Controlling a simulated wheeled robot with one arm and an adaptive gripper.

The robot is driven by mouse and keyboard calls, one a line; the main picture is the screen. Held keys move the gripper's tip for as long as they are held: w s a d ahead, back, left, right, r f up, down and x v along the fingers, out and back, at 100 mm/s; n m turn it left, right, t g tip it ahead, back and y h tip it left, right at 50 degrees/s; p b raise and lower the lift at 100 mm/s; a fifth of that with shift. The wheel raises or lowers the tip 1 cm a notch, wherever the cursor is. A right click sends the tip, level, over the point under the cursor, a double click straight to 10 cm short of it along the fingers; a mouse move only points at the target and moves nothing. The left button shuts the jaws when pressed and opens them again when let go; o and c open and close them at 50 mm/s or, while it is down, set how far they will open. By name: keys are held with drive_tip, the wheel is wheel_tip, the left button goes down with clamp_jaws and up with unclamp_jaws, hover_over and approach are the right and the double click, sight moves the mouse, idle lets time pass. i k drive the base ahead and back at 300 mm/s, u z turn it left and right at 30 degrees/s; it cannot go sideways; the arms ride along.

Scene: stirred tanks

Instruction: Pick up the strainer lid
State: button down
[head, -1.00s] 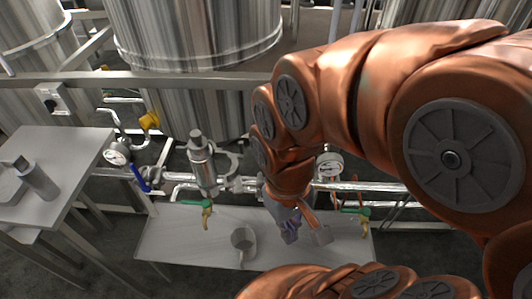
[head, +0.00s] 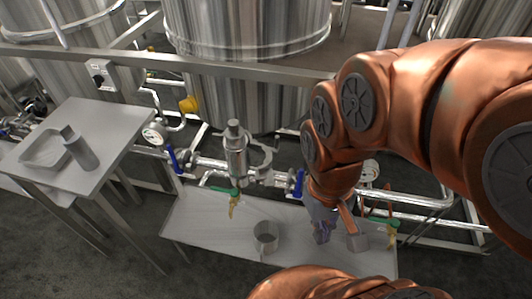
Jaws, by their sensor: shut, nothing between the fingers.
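An upright metal strainer body (head: 236,160) stands on the pipework in the middle, with a narrower grey cap-like top (head: 234,130). I cannot tell for sure whether this top is the strainer lid. A grey cylinder with a smaller end piece (head: 81,150) rests on the left table. My gripper (head: 321,236) is low over the right part of the bench, to the right of an open metal cup (head: 265,238) and apart from it. It is shut and empty. My arm hides part of the pipework behind it.
The left table (head: 115,125) also holds a shallow tray (head: 45,150). The low bench (head: 200,228) runs under pipes and valves with green handles (head: 224,190). Large tanks (head: 245,75) and a horizontal rail stand behind.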

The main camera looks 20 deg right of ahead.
sight(235, 140)
drive_tip(key=z, duration=2.6)
drive_tip(key=k, duration=1.4)
drive_tip(key=u, duration=2.35)
drive_tip(key=i, duration=0.5)
